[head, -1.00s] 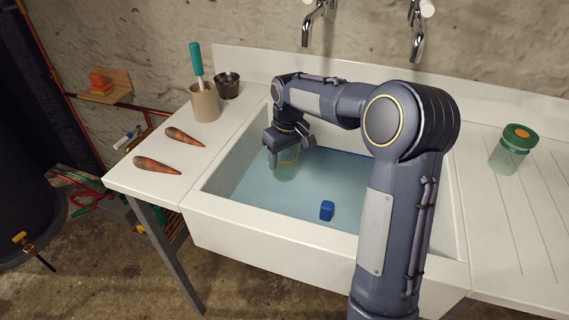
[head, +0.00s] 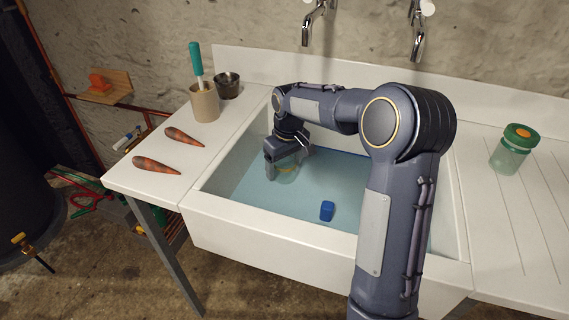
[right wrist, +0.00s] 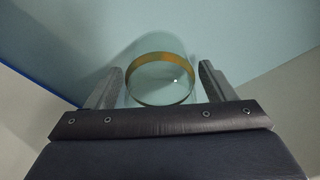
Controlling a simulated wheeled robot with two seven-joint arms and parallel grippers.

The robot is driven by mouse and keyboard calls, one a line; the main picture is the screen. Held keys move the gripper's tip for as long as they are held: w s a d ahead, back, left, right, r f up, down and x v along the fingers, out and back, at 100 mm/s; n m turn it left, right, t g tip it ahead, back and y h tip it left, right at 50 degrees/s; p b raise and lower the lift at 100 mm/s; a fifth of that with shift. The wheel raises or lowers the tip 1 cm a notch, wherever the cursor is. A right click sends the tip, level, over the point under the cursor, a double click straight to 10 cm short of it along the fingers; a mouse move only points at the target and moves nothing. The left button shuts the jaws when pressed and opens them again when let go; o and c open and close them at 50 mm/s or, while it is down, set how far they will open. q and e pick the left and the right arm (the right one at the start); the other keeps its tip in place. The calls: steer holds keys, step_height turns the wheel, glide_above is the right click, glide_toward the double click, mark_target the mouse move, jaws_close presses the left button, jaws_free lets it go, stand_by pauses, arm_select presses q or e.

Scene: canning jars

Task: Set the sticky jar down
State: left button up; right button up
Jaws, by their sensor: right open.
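A clear glass jar (head: 287,174) with a yellowish band stands in the blue-lined sink basin (head: 250,190), near its left side. In the right wrist view the jar (right wrist: 161,80) shows its round rim with the amber band, between the two fingers. My right gripper (head: 284,168) is low in the basin, around the jar. In the right wrist view its fingers (right wrist: 163,80) are open, with small gaps seen on both sides of the jar. The gripper hides part of the jar in the head view. My left gripper is not in view.
A small blue block (head: 327,211) lies in the basin. A green-lidded jar (head: 512,150) stands on the right drainboard. On the left counter are two carrots (head: 184,137), a beige holder (head: 205,103) with a teal-handled tool, and a metal cup (head: 228,86). Taps (head: 418,38) hang above the back.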

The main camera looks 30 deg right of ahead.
step_height(320, 180, up, 12)
steer(key=s+p, duration=0.1)
steer(key=p, duration=0.1)
steer(key=shift+s+r, duration=0.15)
steer(key=shift+s, duration=0.05)
steer(key=shift+d, duration=0.1)
stand_by(0.3)
steer(key=s+a+r+m+t+y+p, duration=0.1)
steer(key=s+a+r+p, duration=0.1)
steer(key=s+r+p, duration=0.4)
steer(key=s+a+r+t+y+p, duration=0.1)
steer(key=s+a+r+p, duration=0.15)
steer(key=s, duration=0.65)
steer(key=s+a+f+m+t+y+p, duration=0.1)
steer(key=s+a+m+t+p, duration=0.1)
steer(key=s+a+p, duration=0.2)
steer(key=s+a, duration=0.3)
steer(key=s, duration=0.5)
steer(key=shift+s+a+y+p, duration=0.3)
steer(key=shift+s, duration=0.05)
